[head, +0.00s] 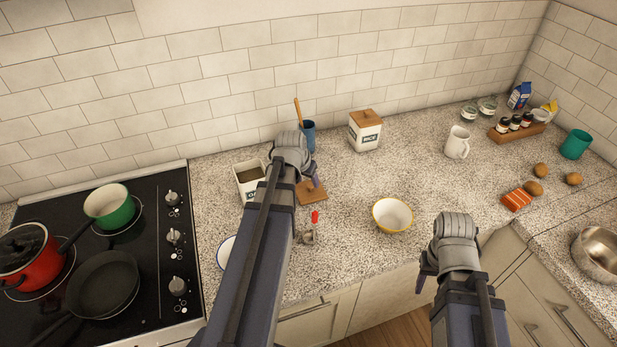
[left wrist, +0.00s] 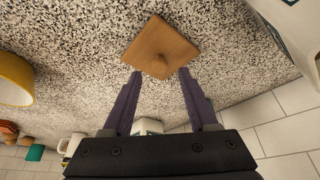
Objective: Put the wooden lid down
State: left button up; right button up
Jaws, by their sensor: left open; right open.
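The wooden lid (head: 313,195) is a small square board that lies on the speckled counter, just right of an open white canister (head: 249,178). In the left wrist view the lid (left wrist: 178,42) lies flat with its round knob facing the camera. My left gripper (head: 311,178) is at the lid, partly hidden by its own arm. In the left wrist view its two fingers (left wrist: 158,74) are apart, with their tips by the lid's edge on either side of the knob. My right gripper (head: 425,281) is empty, over the counter's front edge.
A closed canister with a wooden lid (head: 366,132) and a blue cup with a wooden utensil (head: 308,137) stand behind. A yellow-rimmed bowl (head: 392,215) and a red-handled tool (head: 312,228) are in front. The stove (head: 145,270) is at left. The counter between bowl and mug (head: 457,142) is clear.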

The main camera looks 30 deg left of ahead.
pick_arm(q)
jog(key=p+v, duration=0.6)
jog(key=v, duration=0.2)
jog(key=s+d+m+g, duration=0.2)
jog(key=s+d, duration=0.3)
jog(key=d, duration=1)
jog(key=s+d+f+m+g+y, duration=0.1)
jog(key=s+d, duration=0.5)
jog(key=d, duration=0.9)
jog(key=shift+f+m+g, duration=0.3)
jog(key=shift+m+g, duration=0.6)
jog(key=shift+g, duration=0.1)
jog(key=shift+s, duration=0.15)
